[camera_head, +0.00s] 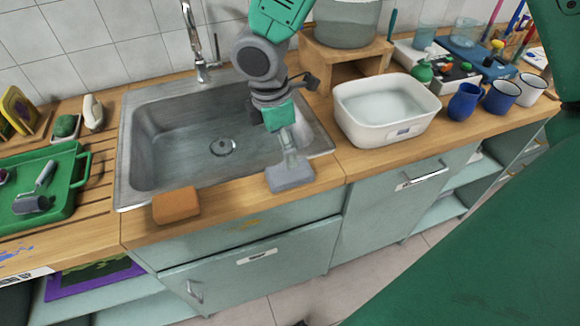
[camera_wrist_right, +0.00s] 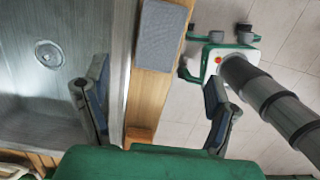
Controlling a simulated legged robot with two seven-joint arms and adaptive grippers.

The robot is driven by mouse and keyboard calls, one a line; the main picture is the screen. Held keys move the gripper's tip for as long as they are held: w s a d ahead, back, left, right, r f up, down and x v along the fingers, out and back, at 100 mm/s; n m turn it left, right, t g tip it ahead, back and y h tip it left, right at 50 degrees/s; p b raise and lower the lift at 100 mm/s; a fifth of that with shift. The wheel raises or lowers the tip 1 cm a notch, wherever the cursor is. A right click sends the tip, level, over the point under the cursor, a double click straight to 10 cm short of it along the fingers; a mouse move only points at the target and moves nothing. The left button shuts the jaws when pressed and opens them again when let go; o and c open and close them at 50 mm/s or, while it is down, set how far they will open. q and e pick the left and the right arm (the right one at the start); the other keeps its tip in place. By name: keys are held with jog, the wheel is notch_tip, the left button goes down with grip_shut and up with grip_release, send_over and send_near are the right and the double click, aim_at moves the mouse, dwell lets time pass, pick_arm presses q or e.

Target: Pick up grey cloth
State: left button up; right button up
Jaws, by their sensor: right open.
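The grey cloth (camera_head: 290,178) lies as a flat folded pad on the wooden counter strip at the front of the sink. It also shows in the right wrist view (camera_wrist_right: 162,38), at the top and ahead of the fingers. My right gripper (camera_head: 284,148) hangs from the arm coming in at the top, pointing down near the cloth. In its wrist view the right gripper (camera_wrist_right: 155,92) is open, its fingers wide apart with nothing between them. Contact with the cloth cannot be seen. My left gripper is out of view.
An orange sponge (camera_head: 177,205) lies left of the cloth. The steel sink (camera_head: 180,165) is behind it. A white basin (camera_head: 388,110) stands to the right, with blue mugs (camera_head: 464,102) beyond. A green tray (camera_head: 68,165) sits at the left. The front counter edge drops to cabinets and floor.

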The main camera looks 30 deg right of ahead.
send_over(292, 171)
jog(key=a, duration=0.3)
jog(key=f, duration=0.4)
jog(key=shift+w+d+f, duration=0.15)
jog(key=shift+w+d, duration=0.1)
jog(key=shift+w, duration=0.15)
jog(key=shift+d+f, duration=0.25)
jog(key=d+f, duration=0.1)
jog(key=f, duration=0.2)
jog(key=d+f, duration=0.1)
jog(key=f, duration=0.1)
jog(key=shift+s+d+f, duration=0.2)
jog(key=shift+d, duration=0.1)
jog(key=shift+a, duration=0.3)
jog(key=shift+a+r, duration=0.15)
jog(key=shift+a, duration=0.7)
jog(key=c, duration=1.1)
jog(key=shift+s+d, duration=0.1)
jog(key=shift+d, duration=0.8)
jog(key=shift+c, duration=0.5)
jog(key=shift+r, duration=0.3)
jog(key=r, duration=0.6)
jog(key=a+r, duration=0.1)
jog(key=r, duration=0.2)
jog(key=shift+r, duration=0.1)
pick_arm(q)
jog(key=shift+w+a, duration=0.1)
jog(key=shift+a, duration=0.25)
pick_arm(e)
jog(key=shift+d, duration=0.2)
